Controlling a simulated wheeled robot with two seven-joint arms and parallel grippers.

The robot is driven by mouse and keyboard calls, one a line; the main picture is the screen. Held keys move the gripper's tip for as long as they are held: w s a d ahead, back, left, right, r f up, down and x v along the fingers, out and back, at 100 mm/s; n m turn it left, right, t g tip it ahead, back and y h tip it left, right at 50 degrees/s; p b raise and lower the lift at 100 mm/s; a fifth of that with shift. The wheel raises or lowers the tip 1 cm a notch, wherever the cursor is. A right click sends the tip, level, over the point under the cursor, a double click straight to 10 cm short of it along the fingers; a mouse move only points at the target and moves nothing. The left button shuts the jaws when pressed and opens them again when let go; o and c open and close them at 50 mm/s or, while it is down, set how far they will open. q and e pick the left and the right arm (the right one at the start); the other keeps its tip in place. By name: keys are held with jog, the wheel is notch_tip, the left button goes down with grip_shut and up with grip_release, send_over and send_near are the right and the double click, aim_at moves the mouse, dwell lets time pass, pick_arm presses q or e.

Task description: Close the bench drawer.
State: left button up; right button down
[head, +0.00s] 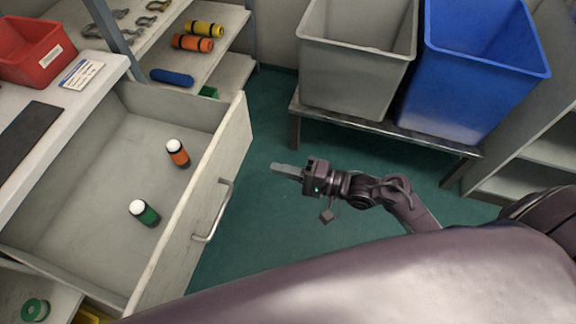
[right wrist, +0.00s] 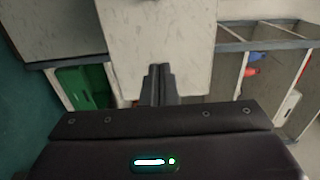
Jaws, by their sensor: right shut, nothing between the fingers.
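The bench drawer (head: 95,165) is pulled far open in the head view, with a pale front panel (head: 190,225) and a metal bow handle (head: 217,213). In the right wrist view the shut fingers (right wrist: 160,72) point at a pale panel (right wrist: 160,35), which looks like the drawer front. My left gripper is not in view.
The bench top (head: 60,95) holds a red bin (head: 33,50), a card and a dark mat. Shelves with coloured cylinders stand behind. A grey bin (head: 357,65) and a blue bin (head: 480,75) stand on a low metal stand. Green floor (head: 265,235) lies clear beside the drawer.

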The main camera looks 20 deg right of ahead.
aim_at(231, 156)
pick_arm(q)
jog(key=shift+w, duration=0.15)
pick_arm(e)
jog(key=x, duration=1)
jog(key=shift+w+f, duration=0.1)
